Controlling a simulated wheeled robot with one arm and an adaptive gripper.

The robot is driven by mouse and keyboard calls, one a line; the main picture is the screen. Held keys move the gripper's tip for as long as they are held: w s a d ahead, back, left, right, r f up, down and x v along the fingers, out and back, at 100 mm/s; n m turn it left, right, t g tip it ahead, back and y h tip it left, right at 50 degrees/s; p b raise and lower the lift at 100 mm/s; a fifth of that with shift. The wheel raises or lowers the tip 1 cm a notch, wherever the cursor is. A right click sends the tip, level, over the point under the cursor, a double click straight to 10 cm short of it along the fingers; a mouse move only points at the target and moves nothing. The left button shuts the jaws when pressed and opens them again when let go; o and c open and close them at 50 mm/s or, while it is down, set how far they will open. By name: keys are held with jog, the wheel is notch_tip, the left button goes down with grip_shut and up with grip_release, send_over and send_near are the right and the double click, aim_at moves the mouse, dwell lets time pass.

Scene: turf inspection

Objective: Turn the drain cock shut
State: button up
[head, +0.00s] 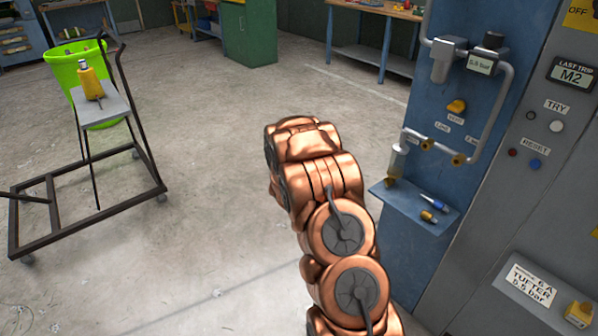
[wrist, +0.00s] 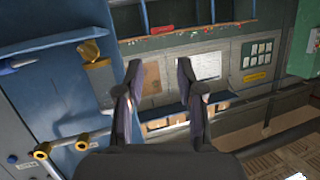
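The drain cock (head: 390,181) is a small yellow fitting under a pale filter bowl (head: 398,160) on the blue panel, just above a small blue shelf. In the wrist view, which is upside down, the yellow drain cock (wrist: 88,50) shows at the upper left, above the tan-looking bowl (wrist: 98,75). My gripper (wrist: 160,80) has its two dark fingers apart with nothing between them. It is clear of the cock, which lies left of the fingers in that view. In the head view my copper arm hides the gripper. The cock's handle angle is too small to tell.
The blue shelf (head: 400,203) holds a blue-and-white tool (head: 433,202) and a yellow-and-blue one (head: 429,217). Pipes with yellow-ringed fittings (head: 457,160) run beside the bowl. A yellow knob (head: 456,106) sits above. A black cart (head: 90,205) stands left; the floor between is clear.

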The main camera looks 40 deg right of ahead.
jog(key=w+a+r+n+t+y, duration=0.1)
jog(key=w+a+r+y, duration=0.1)
jog(key=a, duration=0.4)
jog(key=w+a+r+n+t+y+p, duration=0.1)
jog(key=w+a+r+n+y, duration=0.1)
jog(key=a, duration=0.5)
jog(key=shift+w+r+t+y, duration=0.35)
jog(key=shift+w+y, duration=0.35)
jog(key=shift+w, duration=0.6)
jog(key=shift+a, duration=0.1)
